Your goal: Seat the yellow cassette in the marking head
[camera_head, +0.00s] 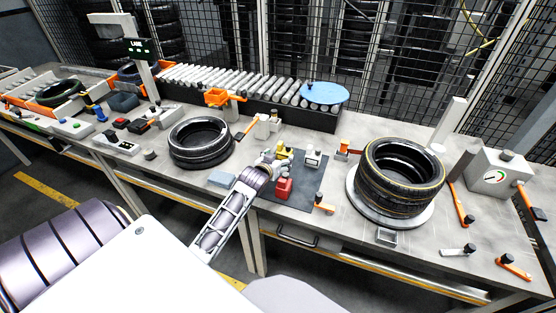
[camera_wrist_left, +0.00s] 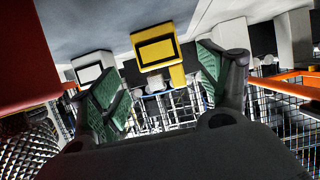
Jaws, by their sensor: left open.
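The yellow cassette (camera_head: 284,154) stands on the dark mat, just beyond my left gripper (camera_head: 268,166). In the left wrist view the yellow cassette (camera_wrist_left: 158,46), with its dark-framed face, lies ahead between the green-padded fingers of my left gripper (camera_wrist_left: 160,82). The fingers are apart, and I see no contact with the cassette. My left arm hides part of the near mat. I cannot tell for certain which fixture is the marking head. My right gripper is not in view.
A red block (camera_head: 284,188) and a white cassette (camera_head: 313,157) stand close by on the dark mat (camera_head: 306,188). A tyre (camera_head: 200,142) lies to the left, and tyres on a round plate (camera_head: 400,178) stand to the right. A roller conveyor (camera_head: 240,86) runs behind.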

